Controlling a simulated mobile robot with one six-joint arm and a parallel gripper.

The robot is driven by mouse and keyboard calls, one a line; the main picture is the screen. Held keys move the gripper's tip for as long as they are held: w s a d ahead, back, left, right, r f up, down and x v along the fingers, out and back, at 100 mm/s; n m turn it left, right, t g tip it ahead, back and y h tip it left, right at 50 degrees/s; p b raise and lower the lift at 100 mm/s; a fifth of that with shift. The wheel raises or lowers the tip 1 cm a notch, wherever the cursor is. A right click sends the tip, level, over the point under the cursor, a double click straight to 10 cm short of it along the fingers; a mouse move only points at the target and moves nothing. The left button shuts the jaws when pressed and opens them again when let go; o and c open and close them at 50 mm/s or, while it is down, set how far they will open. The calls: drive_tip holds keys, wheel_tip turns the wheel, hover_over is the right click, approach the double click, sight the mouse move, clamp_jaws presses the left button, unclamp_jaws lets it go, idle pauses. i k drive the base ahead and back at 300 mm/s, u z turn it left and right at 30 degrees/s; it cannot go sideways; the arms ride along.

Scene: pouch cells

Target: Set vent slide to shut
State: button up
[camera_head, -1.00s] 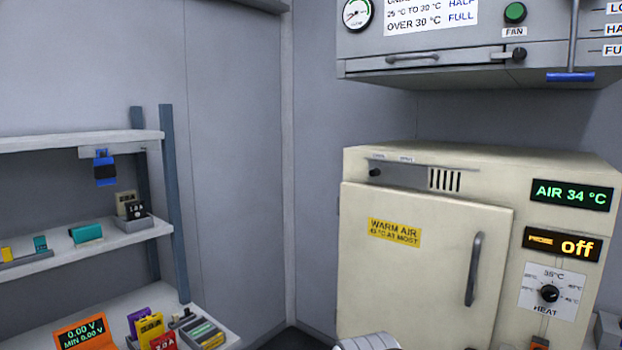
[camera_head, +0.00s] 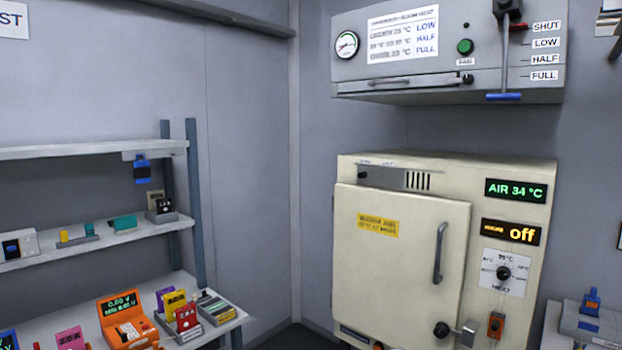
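A small slide with a black knob (camera_head: 362,175) sits in a recessed strip along the top front of the cream oven (camera_head: 400,260). The knob is at the strip's left end, under two small labels too blurred to read. Dark vertical vent slots (camera_head: 417,180) are uncovered to its right. On the grey overhead unit, a lever with a blue handle (camera_head: 503,97) hangs beside a scale marked SHUT, LOW, HALF and FULL; a red pointer (camera_head: 518,28) is level with SHUT. My gripper is not in view.
The oven door (camera_head: 400,265) is closed, with a vertical handle (camera_head: 440,252) on its right. Shelves (camera_head: 170,228) with small devices stand at the left. A grey bench (camera_head: 560,315) holds a blue item at lower right. The overhead unit (camera_head: 380,85) overhangs the oven.

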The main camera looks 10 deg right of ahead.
sight(386, 177)
drive_tip(key=z, duration=0.15)
drive_tip(key=i, duration=0.95)
drive_tip(key=u, duration=0.1)
